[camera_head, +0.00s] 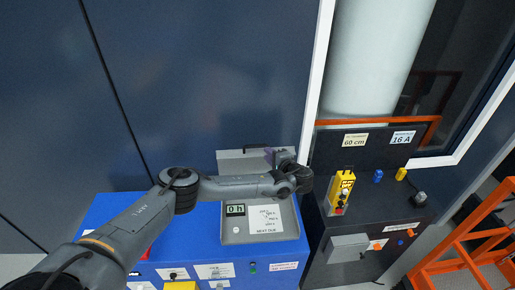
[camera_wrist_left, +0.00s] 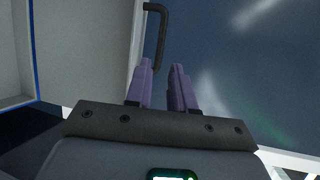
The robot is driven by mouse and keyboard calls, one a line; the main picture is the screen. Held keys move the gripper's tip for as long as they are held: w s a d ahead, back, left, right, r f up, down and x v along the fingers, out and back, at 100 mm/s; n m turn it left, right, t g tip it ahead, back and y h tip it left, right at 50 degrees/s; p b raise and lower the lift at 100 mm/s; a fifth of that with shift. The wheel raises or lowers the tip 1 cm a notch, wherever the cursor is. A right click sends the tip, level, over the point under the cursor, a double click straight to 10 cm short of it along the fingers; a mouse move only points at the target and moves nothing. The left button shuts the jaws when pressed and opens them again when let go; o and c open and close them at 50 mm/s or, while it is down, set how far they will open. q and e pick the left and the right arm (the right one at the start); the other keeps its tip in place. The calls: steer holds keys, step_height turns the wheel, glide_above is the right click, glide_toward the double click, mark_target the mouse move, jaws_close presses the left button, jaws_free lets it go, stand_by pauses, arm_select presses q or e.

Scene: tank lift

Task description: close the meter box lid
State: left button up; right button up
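The meter box (camera_head: 231,230) is a grey box with a "0 h" display and a white label, set on a blue cabinet. Its grey lid (camera_head: 232,163) stands raised at the back, so the box is open. A black handle (camera_head: 255,146) is on the lid's top edge; it also shows in the left wrist view (camera_wrist_left: 162,28). My left gripper (camera_head: 272,156) is at the lid's right side, its arm crossing above the box. In the left wrist view its purple fingers (camera_wrist_left: 163,68) are slightly apart with nothing between them. The handle is just beyond the left finger. My right gripper is not in view.
The blue cabinet (camera_head: 185,252) carries buttons and labels on its front. A dark panel (camera_head: 365,215) with a yellow control pendant (camera_head: 341,192) stands to the right. A dark blue wall (camera_head: 210,70) is behind the lid. An orange frame (camera_head: 470,245) is at the far right.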

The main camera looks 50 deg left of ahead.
mark_target(257, 146)
arm_select(q)
steer(key=x, duration=1)
steer(key=shift+c, duration=0.3)
jaws_close()
